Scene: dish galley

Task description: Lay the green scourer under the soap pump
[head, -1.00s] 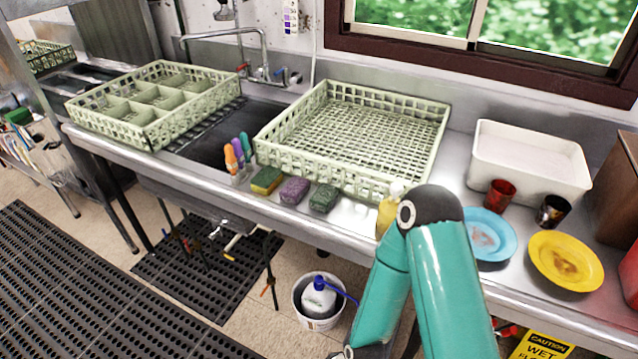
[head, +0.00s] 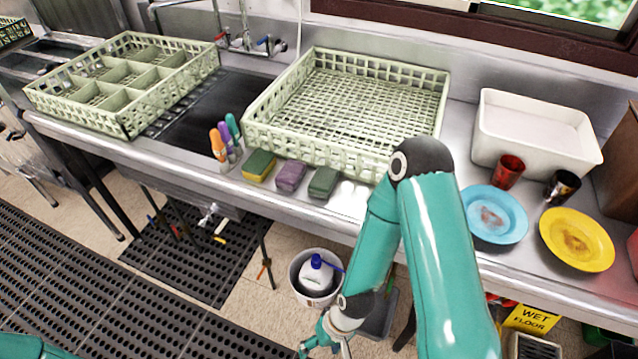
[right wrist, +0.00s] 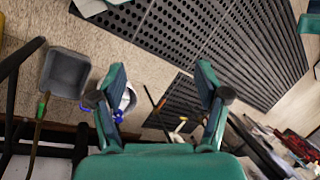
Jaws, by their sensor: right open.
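The dark green scourer (head: 323,182) lies on the steel counter in front of the large rack, at the right end of a row of three pads. The soap pump is not visible now; my right arm covers the counter to the right of the scourer, where a yellow pump bottle showed earlier. My right gripper (right wrist: 160,88) is open and empty in the right wrist view. It hangs below the counter edge, over the floor, well away from the scourer. My left gripper is out of view; only a bit of teal arm shows at the lower left.
A purple pad (head: 291,176) and a yellow-green sponge (head: 259,166) lie left of the scourer, near upright markers (head: 219,145). The large rack (head: 262,140) stands behind. A blue plate (head: 493,236) and yellow plate (head: 606,256) lie right. A bucket (head: 299,272) stands below.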

